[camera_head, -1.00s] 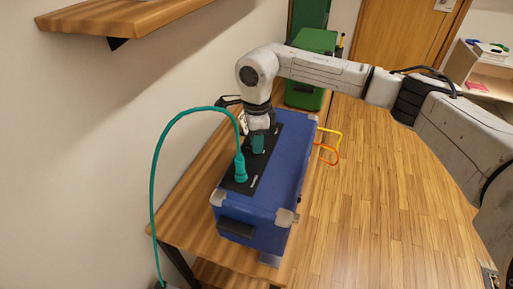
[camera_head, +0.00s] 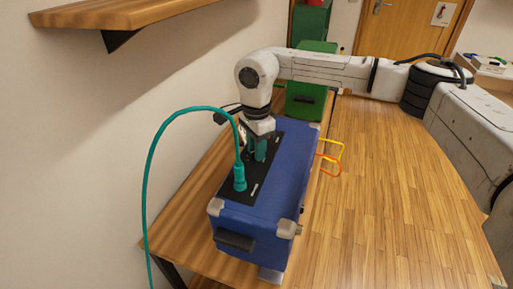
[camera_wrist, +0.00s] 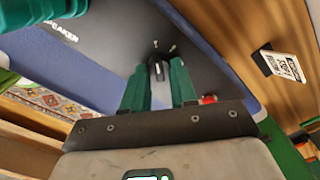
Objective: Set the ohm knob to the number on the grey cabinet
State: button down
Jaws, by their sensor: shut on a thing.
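A blue amp box (camera_head: 290,175) with a black top panel (camera_head: 266,182) stands on the wooden table. My gripper (camera_head: 257,153) points down over the panel from above. In the wrist view its teal fingers (camera_wrist: 158,82) are shut on a small dark knob (camera_wrist: 158,68) with a pale mark, which stands up from the panel. White marks lie on the panel beyond the knob, too small to read. The word "SPEAKER", partly cut, shows upper left in the wrist view. I cannot make out a grey cabinet or its number.
A teal cable (camera_head: 150,180) rises from its plug (camera_head: 239,177) in the panel's near end and loops left. An orange-yellow cable (camera_head: 330,158) sticks out at the amp's right. A green box (camera_head: 307,92) stands behind. A shelf (camera_head: 110,15) hangs upper left. Floor at right is clear.

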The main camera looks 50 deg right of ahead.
jog(key=c, duration=0.9)
grip_release()
jog(key=shift+c, duration=0.2)
notch_tip(320, 180, up, 11)
jog(key=b, duration=0.1)
